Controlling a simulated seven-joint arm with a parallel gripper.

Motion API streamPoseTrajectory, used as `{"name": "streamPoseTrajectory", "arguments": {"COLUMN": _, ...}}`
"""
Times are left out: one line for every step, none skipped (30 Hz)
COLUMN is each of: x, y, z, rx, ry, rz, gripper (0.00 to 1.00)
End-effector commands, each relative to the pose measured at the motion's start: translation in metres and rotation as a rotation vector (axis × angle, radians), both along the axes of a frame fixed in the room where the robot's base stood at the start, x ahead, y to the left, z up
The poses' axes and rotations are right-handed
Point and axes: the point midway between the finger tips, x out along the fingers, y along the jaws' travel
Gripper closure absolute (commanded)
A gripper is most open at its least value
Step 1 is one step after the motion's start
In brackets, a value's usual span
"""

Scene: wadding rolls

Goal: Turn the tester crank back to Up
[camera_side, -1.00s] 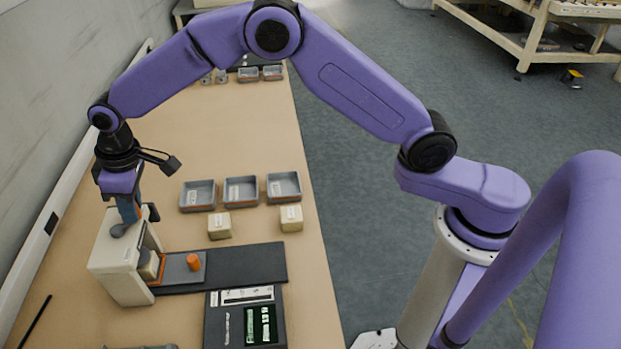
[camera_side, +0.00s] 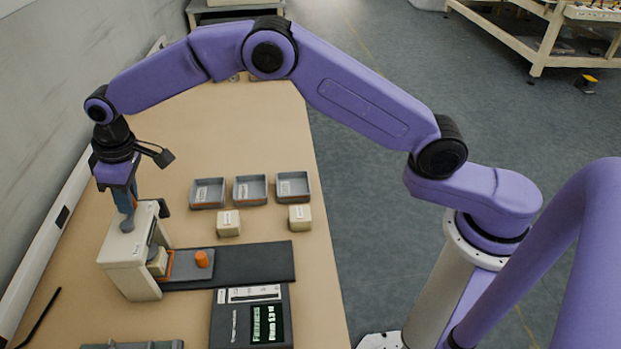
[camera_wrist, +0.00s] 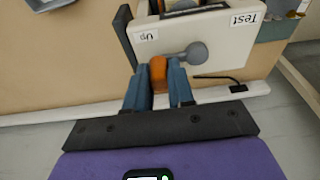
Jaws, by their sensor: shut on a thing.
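The cream tester (camera_side: 128,262) stands at the left of the bench in the side view. In the wrist view its face (camera_wrist: 215,68) carries an "Up" label (camera_wrist: 149,36) at left and a "Test" label (camera_wrist: 244,19) at right. The crank's grey hub (camera_wrist: 197,53) sits between them, and its arm points left to an orange-brown handle (camera_wrist: 158,72) just below the "Up" label. My gripper (camera_wrist: 160,74) has its blue fingers on both sides of the handle, shut on it. In the side view my gripper (camera_side: 125,212) is at the tester's top, and the handle is hidden there.
A dark rail with a grey sled and orange knob (camera_side: 202,259) extends right from the tester. A cream block (camera_side: 157,262) sits in its opening. Several grey trays (camera_side: 250,189) and two cream blocks (camera_side: 228,224) lie behind. A display unit (camera_side: 251,318) stands in front.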

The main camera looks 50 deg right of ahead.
Motion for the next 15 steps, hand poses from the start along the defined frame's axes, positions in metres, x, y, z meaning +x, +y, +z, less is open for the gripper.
{"name": "streamPoseTrajectory", "arguments": {"x": -0.0006, "y": 0.0017, "z": 0.0008, "rx": 0.003, "ry": -0.002, "rz": 0.002, "gripper": 0.67}}
{"name": "streamPoseTrajectory", "arguments": {"x": -0.0006, "y": 0.0017, "z": 0.0008, "rx": 0.003, "ry": -0.002, "rz": 0.002, "gripper": 0.58}}
{"name": "streamPoseTrajectory", "arguments": {"x": -0.0006, "y": 0.0015, "z": 0.0007, "rx": 0.003, "ry": -0.002, "rz": 0.002, "gripper": 0.53}}
{"name": "streamPoseTrajectory", "arguments": {"x": -0.0006, "y": 0.0014, "z": 0.0006, "rx": 0.002, "ry": -0.001, "rz": 0.002, "gripper": 0.53}}
{"name": "streamPoseTrajectory", "arguments": {"x": -0.0006, "y": 0.0013, "z": 0.0005, "rx": 0.002, "ry": -0.001, "rz": 0.001, "gripper": 0.53}}
{"name": "streamPoseTrajectory", "arguments": {"x": -0.0007, "y": 0.0012, "z": 0.0004, "rx": 0.002, "ry": -0.001, "rz": 0.001, "gripper": 0.53}}
{"name": "streamPoseTrajectory", "arguments": {"x": -0.0007, "y": 0.0010, "z": 0.0003, "rx": 0.001, "ry": 0.000, "rz": 0.001, "gripper": 0.53}}
{"name": "streamPoseTrajectory", "arguments": {"x": -0.0007, "y": 0.0009, "z": 0.0001, "rx": 0.001, "ry": 0.000, "rz": 0.001, "gripper": 0.53}}
{"name": "streamPoseTrajectory", "arguments": {"x": -0.0007, "y": 0.0008, "z": 0.0001, "rx": 0.001, "ry": 0.000, "rz": 0.001, "gripper": 0.53}}
{"name": "streamPoseTrajectory", "arguments": {"x": -0.0006, "y": 0.0008, "z": 0.0004, "rx": 0.001, "ry": 0.000, "rz": 0.001, "gripper": 0.53}}
{"name": "streamPoseTrajectory", "arguments": {"x": -0.0006, "y": 0.0008, "z": 0.0010, "rx": 0.001, "ry": 0.000, "rz": 0.001, "gripper": 0.53}}
{"name": "streamPoseTrajectory", "arguments": {"x": -0.0006, "y": 0.0008, "z": 0.0026, "rx": 0.001, "ry": 0.000, "rz": 0.001, "gripper": 0.53}}
{"name": "streamPoseTrajectory", "arguments": {"x": -0.0006, "y": 0.0007, "z": 0.0042, "rx": 0.001, "ry": 0.000, "rz": 0.001, "gripper": 0.53}}
{"name": "streamPoseTrajectory", "arguments": {"x": -0.0004, "y": 0.0007, "z": 0.0062, "rx": 0.001, "ry": 0.000, "rz": 0.001, "gripper": 0.53}}
{"name": "streamPoseTrajectory", "arguments": {"x": -0.0003, "y": 0.0006, "z": 0.0090, "rx": 0.001, "ry": -0.001, "rz": 0.001, "gripper": 0.53}}
